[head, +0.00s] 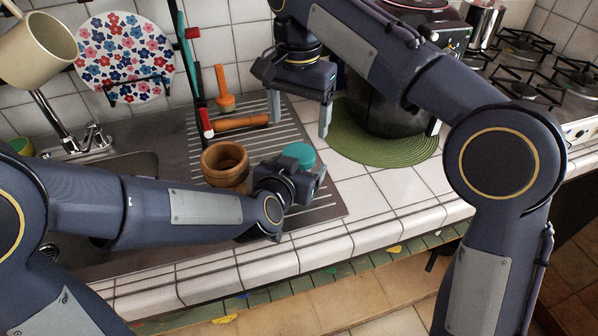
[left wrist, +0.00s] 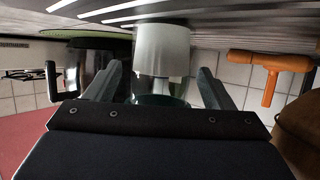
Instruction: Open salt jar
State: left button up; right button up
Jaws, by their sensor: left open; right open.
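The salt jar, by its look, shows a teal round top (head: 300,152) in the head view, just behind my left gripper. In the left wrist view, which is upside down, the jar's pale body (left wrist: 162,48) stands between the fingers of my open left gripper (left wrist: 160,72), with visible gaps beside it. Its darker greenish part is partly hidden by the gripper body. In the head view the left gripper (head: 305,178) hides the jar's lower part. My right gripper (head: 299,116) is open and empty, fingers pointing down, above and behind the teal top.
A wooden pot (head: 225,165) stands left of the jar. A dark cooker (head: 375,115) on a green mat (head: 400,153) stands at the right. The counter's front right tiles are clear.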

aim_at(299, 153)
pick_arm(q)
jog(key=shift+w, duration=0.15)
jog(key=shift+c, duration=0.4)
grip_shut()
pick_arm(e)
jog(key=shift+a+f, duration=0.1)
jog(key=shift+f, duration=0.05)
dwell(0.3)
jog(key=shift+f, duration=3.85)
